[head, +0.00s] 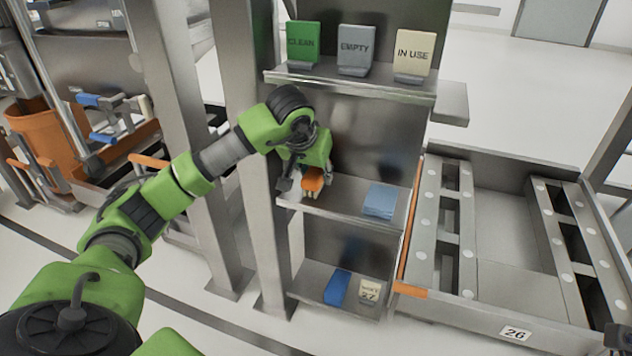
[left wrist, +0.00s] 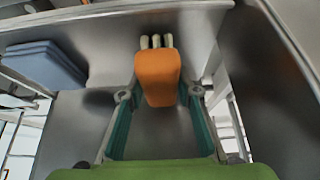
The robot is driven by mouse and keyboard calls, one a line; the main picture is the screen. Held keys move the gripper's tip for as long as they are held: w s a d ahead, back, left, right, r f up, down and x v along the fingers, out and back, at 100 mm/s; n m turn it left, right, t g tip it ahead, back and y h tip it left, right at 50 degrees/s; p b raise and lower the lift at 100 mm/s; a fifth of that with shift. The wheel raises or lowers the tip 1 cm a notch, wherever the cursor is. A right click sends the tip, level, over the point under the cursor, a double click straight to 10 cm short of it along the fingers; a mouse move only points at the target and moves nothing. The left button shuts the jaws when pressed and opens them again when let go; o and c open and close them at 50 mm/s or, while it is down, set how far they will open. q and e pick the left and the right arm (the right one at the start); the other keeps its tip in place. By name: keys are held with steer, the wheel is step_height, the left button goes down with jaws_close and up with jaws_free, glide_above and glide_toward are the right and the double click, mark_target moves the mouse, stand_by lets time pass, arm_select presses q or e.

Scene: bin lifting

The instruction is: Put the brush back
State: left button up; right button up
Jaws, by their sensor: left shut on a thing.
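The brush (head: 313,180) has an orange body and pale bristles. My left gripper (head: 308,184) is shut on it at the left part of the middle shelf (head: 337,206). In the head view the bristles point down, close to the shelf surface; I cannot tell whether they touch it. In the left wrist view the brush (left wrist: 158,76) sits between the two fingertips of the left gripper (left wrist: 158,93), with its bristles toward the shelf.
Blue folded cloths (head: 381,201) lie on the same shelf, right of the brush. The top shelf holds CLEAN (head: 303,42), EMPTY (head: 355,50) and IN USE (head: 412,53) signs. A blue item (head: 338,287) stands on the bottom shelf. A metal post (head: 250,165) stands left of the shelves.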

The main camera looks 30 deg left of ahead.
arm_select(q)
steer(key=shift+f, duration=0.5)
steer(key=shift+r, duration=0.15)
steer(key=o, duration=1)
steer(key=shift+c, duration=0.2)
